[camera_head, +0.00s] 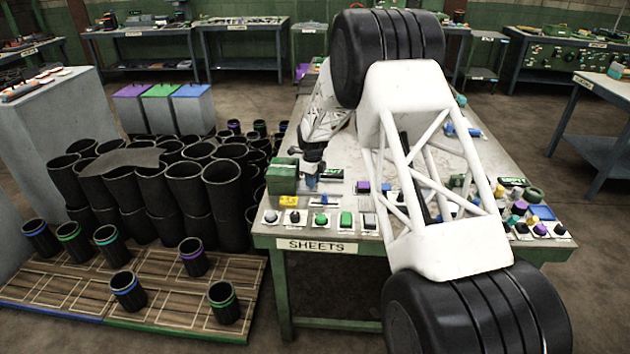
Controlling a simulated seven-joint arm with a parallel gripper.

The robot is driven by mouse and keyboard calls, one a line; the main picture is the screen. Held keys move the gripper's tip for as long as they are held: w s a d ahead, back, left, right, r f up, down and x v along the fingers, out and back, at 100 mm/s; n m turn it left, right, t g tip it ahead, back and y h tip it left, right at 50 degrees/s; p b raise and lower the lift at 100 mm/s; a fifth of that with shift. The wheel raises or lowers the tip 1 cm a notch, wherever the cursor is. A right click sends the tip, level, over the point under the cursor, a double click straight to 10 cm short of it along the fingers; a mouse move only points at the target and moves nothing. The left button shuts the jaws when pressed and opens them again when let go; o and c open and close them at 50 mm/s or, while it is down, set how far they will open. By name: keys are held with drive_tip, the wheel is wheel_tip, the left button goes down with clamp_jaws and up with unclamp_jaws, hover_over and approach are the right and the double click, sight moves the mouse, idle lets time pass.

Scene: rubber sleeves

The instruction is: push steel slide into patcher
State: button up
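My gripper (311,181) is small and dark at the end of my white arm, pointing down over the near left part of the table labelled SHEETS (268,241). It is close to the right side of a green box-like device (282,177), which may be the patcher; no label on it can be read. A bluish thing shows at the fingertips, too small to tell whether it is held or part of the gripper. I cannot make out the steel slide for certain. My arm hides much of the tabletop's middle.
Several small parts and buttons line the table's front, including a green one (346,219) and a yellow one (289,201). Black sleeves (228,200) stand crowded to the left. Colour-banded sleeves (128,290) stand on a wooden pallet (60,290).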

drive_tip(key=o, duration=0.4)
drive_tip(key=shift+a, duration=0.15)
drive_tip(key=shift+r, duration=0.1)
drive_tip(key=shift+r, duration=3.8)
